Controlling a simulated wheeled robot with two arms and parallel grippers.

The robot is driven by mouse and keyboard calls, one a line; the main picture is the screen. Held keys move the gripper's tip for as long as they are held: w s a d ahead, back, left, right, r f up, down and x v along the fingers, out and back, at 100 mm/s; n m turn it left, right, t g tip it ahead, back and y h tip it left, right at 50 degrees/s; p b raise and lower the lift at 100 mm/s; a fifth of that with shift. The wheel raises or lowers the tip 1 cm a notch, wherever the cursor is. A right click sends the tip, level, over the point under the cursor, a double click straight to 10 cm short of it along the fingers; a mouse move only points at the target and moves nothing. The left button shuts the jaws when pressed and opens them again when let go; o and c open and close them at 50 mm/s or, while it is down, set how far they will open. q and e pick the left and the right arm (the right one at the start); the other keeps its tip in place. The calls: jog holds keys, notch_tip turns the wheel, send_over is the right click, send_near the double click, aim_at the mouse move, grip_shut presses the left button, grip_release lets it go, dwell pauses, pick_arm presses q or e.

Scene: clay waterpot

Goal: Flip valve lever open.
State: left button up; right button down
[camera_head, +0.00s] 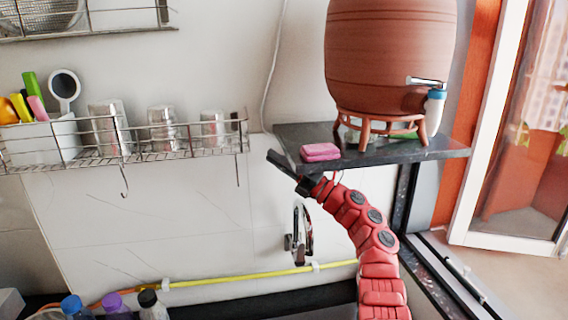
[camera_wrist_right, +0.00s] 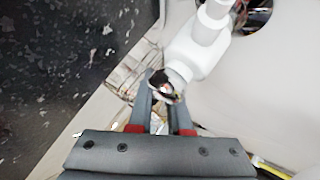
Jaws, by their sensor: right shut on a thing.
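In the head view a brown clay waterpot (camera_head: 390,55) stands on a stand on the dark shelf. A metal lever (camera_head: 425,81) sticks out to the left of its white and blue tap (camera_head: 435,105). My right gripper (camera_head: 274,158) is at the shelf's left end, well away from that tap. In the right wrist view a white pipe fitting (camera_wrist_right: 198,45) comes down to the right gripper (camera_wrist_right: 163,88). The gripper is shut on a small dark and reddish part at the fitting's end; I cannot tell whether it is a valve lever. My left gripper is not in view.
A pink sponge (camera_head: 320,152) lies on the shelf (camera_head: 450,151) close to my right gripper. A wire rack (camera_head: 190,152) with glasses is to the left. A wall faucet (camera_head: 300,235) and a yellow hose (camera_head: 250,276) are below. Bottles (camera_head: 150,303) stand at lower left.

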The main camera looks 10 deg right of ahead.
jog(key=c, duration=0.9)
grip_release()
jog(key=shift+r, duration=0.1)
jog(key=shift+o, duration=0.2)
jog(key=shift+d, duration=0.1)
jog(key=b+v, duration=0.3)
jog(key=v, duration=1.4)
jog(key=shift+s+b, duration=0.2)
jog(key=shift+b, duration=0.15)
jog(key=shift+d, duration=0.1)
jog(key=shift+d, duration=0.1)
